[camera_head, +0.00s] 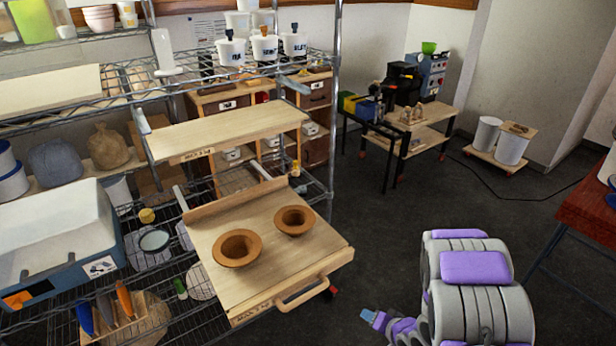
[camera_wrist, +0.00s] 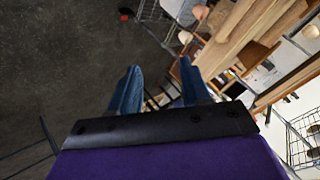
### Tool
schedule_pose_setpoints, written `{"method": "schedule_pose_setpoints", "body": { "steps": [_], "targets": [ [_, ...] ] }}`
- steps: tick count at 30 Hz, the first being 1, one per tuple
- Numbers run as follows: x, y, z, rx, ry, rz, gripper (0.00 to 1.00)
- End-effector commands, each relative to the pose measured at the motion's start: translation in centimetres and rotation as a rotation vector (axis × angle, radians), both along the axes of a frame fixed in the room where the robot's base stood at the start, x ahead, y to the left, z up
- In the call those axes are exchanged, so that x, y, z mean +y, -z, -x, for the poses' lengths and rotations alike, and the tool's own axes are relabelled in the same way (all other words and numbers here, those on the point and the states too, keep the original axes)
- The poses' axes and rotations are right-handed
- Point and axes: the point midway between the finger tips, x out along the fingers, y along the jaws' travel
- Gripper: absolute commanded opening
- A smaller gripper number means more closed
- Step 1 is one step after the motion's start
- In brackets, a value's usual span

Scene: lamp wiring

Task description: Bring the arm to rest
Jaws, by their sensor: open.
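My gripper (camera_wrist: 160,86) shows in the wrist view as two blue fingers standing apart, with nothing between them. The dark floor and part of the wire shelving lie beyond the fingers. In the head view my arm, grey with purple pads, is folded at the lower right. The blue tip of my gripper (camera_head: 374,318) points left there, low and to the right of the pull-out wooden board (camera_head: 320,252). It is apart from the board, and its fingers are mostly hidden by the arm.
Two brown bowl-shaped pieces (camera_head: 237,249) (camera_head: 294,220) sit on the board, which has a wooden handle (camera_head: 303,293). A wire shelf rack (camera_head: 334,120) fills the left. A red-topped table (camera_head: 590,208) stands at the right. The floor (camera_head: 430,210) between is clear, apart from a cable.

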Motion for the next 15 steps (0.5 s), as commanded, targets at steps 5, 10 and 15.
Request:
{"method": "schedule_pose_setpoints", "body": {
  "steps": [5, 10, 15],
  "targets": [
    [-3.6, -3.4, -0.5, 0.064, -0.012, 0.247, 0.47],
    [-6.2, -7.2, 0.6, 0.155, -0.009, 0.431, 0.47],
    [-7.5, -11.4, 3.0, 0.258, 0.001, 0.558, 0.47]
  ]
}}
